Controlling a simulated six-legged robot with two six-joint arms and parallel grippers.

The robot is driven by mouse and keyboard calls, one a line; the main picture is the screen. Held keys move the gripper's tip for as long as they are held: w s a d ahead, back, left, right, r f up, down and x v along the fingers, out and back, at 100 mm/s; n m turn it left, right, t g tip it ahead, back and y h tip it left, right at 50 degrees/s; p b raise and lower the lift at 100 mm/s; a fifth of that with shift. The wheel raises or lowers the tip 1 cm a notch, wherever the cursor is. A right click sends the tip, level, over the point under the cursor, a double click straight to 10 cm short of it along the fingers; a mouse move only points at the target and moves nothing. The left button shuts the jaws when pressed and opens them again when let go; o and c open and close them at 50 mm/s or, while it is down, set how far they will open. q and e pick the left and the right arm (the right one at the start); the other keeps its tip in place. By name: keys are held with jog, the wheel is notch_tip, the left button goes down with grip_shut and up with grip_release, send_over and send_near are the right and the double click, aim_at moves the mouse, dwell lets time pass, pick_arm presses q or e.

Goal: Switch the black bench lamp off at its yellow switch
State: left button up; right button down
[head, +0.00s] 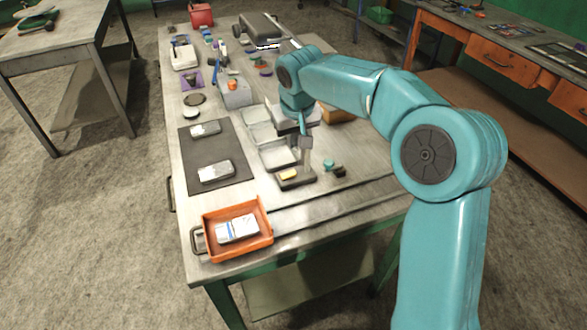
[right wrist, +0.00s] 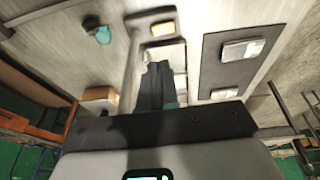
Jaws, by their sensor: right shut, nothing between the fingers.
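The yellow switch (head: 289,174) sits on the black base (head: 296,184) of the bench lamp, near the front middle of the bench. The switch also shows at the top of the right wrist view (right wrist: 163,28). I cannot clearly make out the rest of the lamp behind my gripper. My right gripper (head: 306,146) points down above and just behind the base, apart from the switch in the picture. Its dark fingers (right wrist: 158,66) are together and empty in the right wrist view. My left gripper is not in view.
Shallow trays (head: 277,155) lie behind the lamp base. A small teal item (head: 329,164) lies to its right. A dark mat (head: 194,178) with two metal-looking boxes is left, and an orange tray (head: 208,247) stands at the front left. The bench front right is clear.

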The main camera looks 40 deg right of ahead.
aim_at(294, 175)
jog(key=x, duration=0.8)
jog(key=s+p+x, duration=0.1)
jog(key=x, duration=0.3)
jog(key=shift+f, duration=0.75)
jog(key=shift+s+d+f+b, duration=0.1)
jog(key=shift+d+f+b, duration=0.1)
jog(key=shift+f+b, duration=0.5)
jog(key=shift+r, duration=0.35)
jog(key=shift+f, duration=0.1)
